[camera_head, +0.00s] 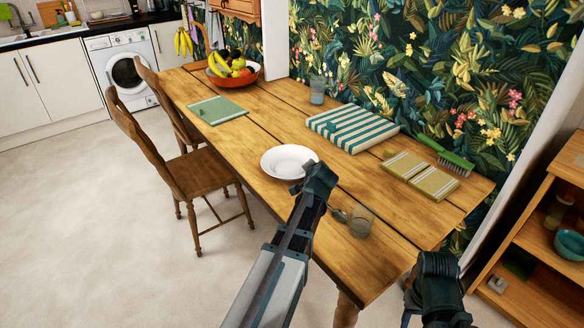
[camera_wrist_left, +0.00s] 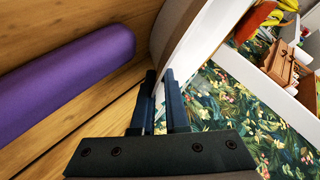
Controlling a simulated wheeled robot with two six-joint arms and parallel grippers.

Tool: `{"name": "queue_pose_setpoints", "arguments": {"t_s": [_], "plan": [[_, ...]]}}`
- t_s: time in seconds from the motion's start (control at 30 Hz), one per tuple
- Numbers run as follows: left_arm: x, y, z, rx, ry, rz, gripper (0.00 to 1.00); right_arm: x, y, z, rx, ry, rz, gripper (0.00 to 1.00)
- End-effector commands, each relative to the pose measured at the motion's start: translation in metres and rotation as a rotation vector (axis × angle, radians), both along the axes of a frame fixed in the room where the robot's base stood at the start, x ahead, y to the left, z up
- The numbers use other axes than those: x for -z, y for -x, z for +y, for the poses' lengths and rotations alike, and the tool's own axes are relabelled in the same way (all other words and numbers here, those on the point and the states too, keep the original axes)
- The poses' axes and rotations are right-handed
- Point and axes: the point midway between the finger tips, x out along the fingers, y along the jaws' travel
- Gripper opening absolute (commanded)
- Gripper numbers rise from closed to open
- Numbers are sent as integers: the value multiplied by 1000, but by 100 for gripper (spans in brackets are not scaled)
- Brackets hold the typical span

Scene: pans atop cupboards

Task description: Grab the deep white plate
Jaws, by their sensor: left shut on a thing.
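The deep white plate (camera_head: 288,160) lies on the wooden table (camera_head: 262,120), right side up as far as I can tell. My left gripper (camera_head: 313,176) is at its near right rim, and my wrist hides that part of the rim. In the left wrist view the plate's pale curved side (camera_wrist_left: 208,35) runs down between the two dark fingers (camera_wrist_left: 160,100), which are shut on it. My right gripper (camera_head: 437,270) is at the bottom right, off the table, and its fingers do not show clearly.
A glass (camera_head: 361,221) stands just right of my left wrist. A chair (camera_head: 194,179) stands left. A purple rounded thing (camera_wrist_left: 60,75) shows in the wrist view.

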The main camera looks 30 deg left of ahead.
Motion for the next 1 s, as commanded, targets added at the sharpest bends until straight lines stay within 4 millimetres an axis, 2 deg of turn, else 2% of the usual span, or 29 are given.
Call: {"name": "queue_pose_setpoints", "arguments": {"t_s": [0.17,0.37,0.57,0.9,1.0], "plan": [[-1,0,0,0,1,0,0,-1,0,0,0,0,0,50],[-12,0,0,0,0,0,0,-12,0,0,0,0,0,50],[-37,0,0,1,0,-1,0,-37,0,0,0,0,0,50],[-90,0,0,1,-1,0,0,-90,0,0,0,0,0,50],[-98,0,0,1,-1,1,0,-98,0,0,0,0,0,50]]}}
